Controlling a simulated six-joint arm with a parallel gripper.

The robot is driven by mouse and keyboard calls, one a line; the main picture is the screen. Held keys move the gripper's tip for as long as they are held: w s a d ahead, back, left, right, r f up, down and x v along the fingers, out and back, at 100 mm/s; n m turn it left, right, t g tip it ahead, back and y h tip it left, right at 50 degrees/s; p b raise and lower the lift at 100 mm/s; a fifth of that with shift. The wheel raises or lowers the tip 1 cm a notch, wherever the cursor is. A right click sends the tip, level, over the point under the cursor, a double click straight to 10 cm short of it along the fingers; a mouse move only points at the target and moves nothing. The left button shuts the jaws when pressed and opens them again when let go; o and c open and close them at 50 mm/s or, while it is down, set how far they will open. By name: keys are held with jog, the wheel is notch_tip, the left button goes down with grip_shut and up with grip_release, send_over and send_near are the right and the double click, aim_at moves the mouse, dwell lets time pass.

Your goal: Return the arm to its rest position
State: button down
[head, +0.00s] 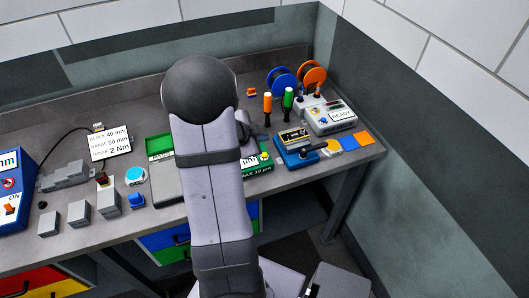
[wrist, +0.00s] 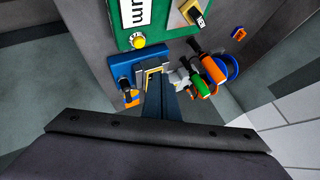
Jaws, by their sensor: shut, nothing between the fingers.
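My gripper (wrist: 158,88) is at the centre of the wrist view, with its dark fingers together and nothing between them. In the wrist view its tips overlap the blue lever device (wrist: 122,68), and I cannot tell how high above it they are. In the head view my arm stretches out over the workbench (head: 165,218) and hides most of the gripper. The blue lever device also shows in the head view (head: 284,157), just right of my arm.
A green unit (head: 250,167) with a yellow button stands beside my arm, partly hidden. Orange (head: 268,103) and green (head: 288,98) handled tools, reels (head: 313,77) and a READY box (head: 333,117) stand at the right. Grey blocks (head: 79,215) and a blue machine (head: 12,190) stand left.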

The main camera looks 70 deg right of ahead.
dwell(0.6)
